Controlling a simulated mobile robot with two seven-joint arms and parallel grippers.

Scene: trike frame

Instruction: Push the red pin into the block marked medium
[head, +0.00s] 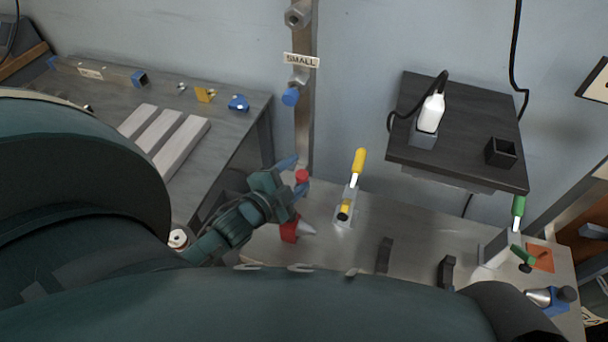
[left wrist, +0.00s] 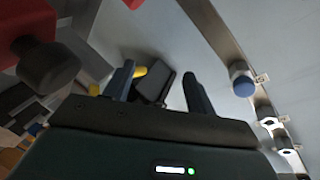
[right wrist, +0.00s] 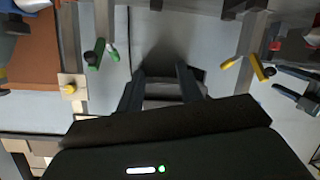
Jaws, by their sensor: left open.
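A small red knob (head: 302,176), possibly the red pin's head, shows by the lower part of the upright post in the head view. My left gripper (head: 294,177) is right beside it, with open fingers; I cannot tell whether they touch it. In the left wrist view the space between the left fingers (left wrist: 158,88) holds no red part, only background. No block with a readable medium mark shows; the only legible post label says SMALL (head: 301,60). My right gripper (right wrist: 160,85) has its fingers apart and empty.
A blue knob (head: 290,96) sits on the post. A red part with a grey cone (head: 291,229) lies below my left gripper. A yellow-handled clamp (head: 358,163) and a green-handled clamp (head: 518,208) stand on the metal bench. A dark shelf (head: 460,125) is behind.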

